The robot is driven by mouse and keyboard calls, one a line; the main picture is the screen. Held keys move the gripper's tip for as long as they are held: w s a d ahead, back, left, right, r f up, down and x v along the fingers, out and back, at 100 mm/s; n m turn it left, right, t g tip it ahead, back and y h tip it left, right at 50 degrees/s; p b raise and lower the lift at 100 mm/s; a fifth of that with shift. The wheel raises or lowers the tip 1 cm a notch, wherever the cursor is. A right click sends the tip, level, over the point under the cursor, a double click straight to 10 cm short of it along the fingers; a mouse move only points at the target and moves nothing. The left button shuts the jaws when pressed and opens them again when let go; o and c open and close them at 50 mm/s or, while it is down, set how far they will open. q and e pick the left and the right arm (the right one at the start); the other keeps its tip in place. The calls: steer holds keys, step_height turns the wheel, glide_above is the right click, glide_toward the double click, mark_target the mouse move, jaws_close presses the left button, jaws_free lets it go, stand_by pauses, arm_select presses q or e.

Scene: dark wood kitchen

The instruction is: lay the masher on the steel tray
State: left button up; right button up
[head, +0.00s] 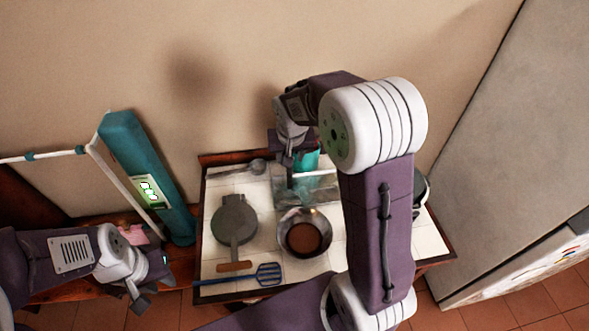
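The steel tray (325,192) appears as a shiny grey surface at the back of the white tiled counter, partly covered by my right arm. My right gripper (291,172) points down at the tray's back left part. A teal thing (308,160) stands close behind it; whether it is held, I cannot tell. I cannot make out the masher for certain. A blue slotted utensil (268,275) lies at the counter's front edge, and a small silvery utensil (257,166) lies at the back left. My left gripper (153,292) is apart from the counter items, its fingers spread and empty.
A dark round pan with an orange-brown handle (235,219) and a metal bowl with brown inside (305,234) occupy the counter's middle. A tall teal box (150,180) and a pink thing (133,232) are at left. A grey fridge (500,170) stands at right.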

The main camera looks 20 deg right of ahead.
steer(key=s+a+f+n+g+y, duration=0.1)
steer(key=s+a+f+n, duration=0.15)
steer(key=s, duration=0.75)
steer(key=s+a+f+n+g, duration=0.1)
steer(key=s+a+f+g, duration=0.15)
steer(key=s, duration=0.75)
steer(key=shift+t, duration=0.45)
steer(key=f+b, duration=0.5)
steer(key=f, duration=0.1)
steer(key=f+b, duration=0.3)
steer(key=shift+w+d+f+b, duration=0.25)
steer(key=shift+w+b, duration=0.05)
steer(key=shift+w, duration=0.05)
steer(key=shift+w+r+p, duration=0.15)
steer(key=shift+r+p, duration=0.2)
